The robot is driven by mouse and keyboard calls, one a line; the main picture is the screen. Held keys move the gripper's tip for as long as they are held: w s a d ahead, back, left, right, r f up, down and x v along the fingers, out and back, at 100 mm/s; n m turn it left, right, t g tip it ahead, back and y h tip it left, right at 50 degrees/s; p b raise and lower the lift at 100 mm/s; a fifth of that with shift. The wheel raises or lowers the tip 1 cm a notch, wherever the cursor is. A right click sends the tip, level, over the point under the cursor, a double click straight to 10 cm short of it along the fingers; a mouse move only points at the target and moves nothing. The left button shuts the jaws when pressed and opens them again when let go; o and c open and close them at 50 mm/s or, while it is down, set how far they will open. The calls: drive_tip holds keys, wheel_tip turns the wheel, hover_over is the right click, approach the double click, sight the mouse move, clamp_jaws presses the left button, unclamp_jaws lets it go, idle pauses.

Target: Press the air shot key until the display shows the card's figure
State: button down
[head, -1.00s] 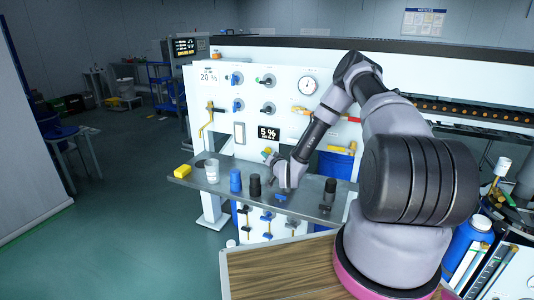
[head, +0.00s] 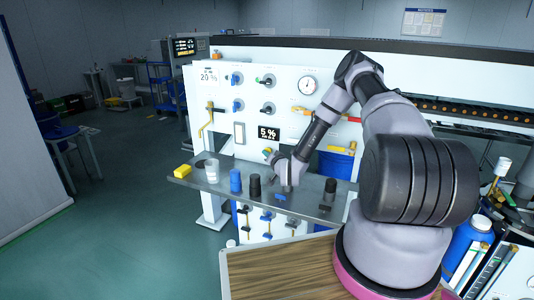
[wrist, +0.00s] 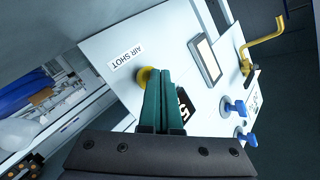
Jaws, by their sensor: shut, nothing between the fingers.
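The card (head: 208,77) at the panel's upper left reads 20 %. The black display (head: 268,133) reads 5 %; in the wrist view the display (wrist: 185,106) is partly covered by my fingers. The AIR SHOT label (wrist: 126,57) is on the white panel beside a round yellow key (wrist: 143,77). My gripper (wrist: 165,69) is shut and empty, its green fingertips at the key and covering part of it. I cannot tell whether they touch it. In the head view my gripper (head: 271,158) is at the panel just below the display.
A grey shelf (head: 220,186) juts out below the panel, holding a yellow block (head: 183,171), a clear cup (head: 212,170), a blue cylinder (head: 235,181) and dark cylinders. Blue knobs (head: 237,80), a gauge (head: 308,85) and a yellow lever (wrist: 262,42) stick out from the panel.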

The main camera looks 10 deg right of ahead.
drive_tip(key=shift+w+d, duration=0.25)
drive_tip(key=shift+w, duration=0.1)
idle(0.3)
idle(0.4)
drive_tip(key=shift+s+a, duration=0.55)
drive_tip(key=shift+s, duration=0.3)
drive_tip(key=shift+s+a, duration=0.75)
drive_tip(key=shift+s, duration=0.3)
drive_tip(key=shift+s+a, duration=0.75)
drive_tip(key=shift+s, duration=0.25)
